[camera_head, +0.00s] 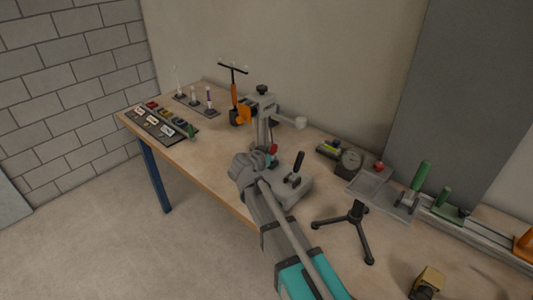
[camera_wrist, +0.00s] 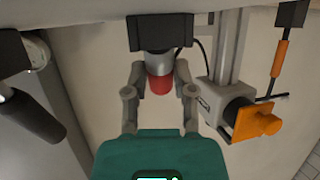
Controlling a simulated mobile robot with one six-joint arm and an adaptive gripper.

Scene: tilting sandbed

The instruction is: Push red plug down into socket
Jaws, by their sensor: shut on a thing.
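The red plug (camera_wrist: 160,84) is between the two fingers of my gripper (camera_wrist: 160,72) in the wrist view, and the fingers are shut on it. A grey cylindrical part (camera_wrist: 158,62) adjoins its red end, and a black block (camera_wrist: 160,32) lies beyond that. I cannot tell whether this block is the socket, or how deep the plug sits; any opening is hidden. In the head view, the red plug (camera_head: 274,149) shows at the tip of my gripper (camera_head: 268,154), beside the grey stand on the bench.
A grey column stand (camera_head: 264,115) rises close behind my gripper, with an orange part (camera_wrist: 258,120) beside it. A black-handled lever (camera_head: 297,165) stands just right.

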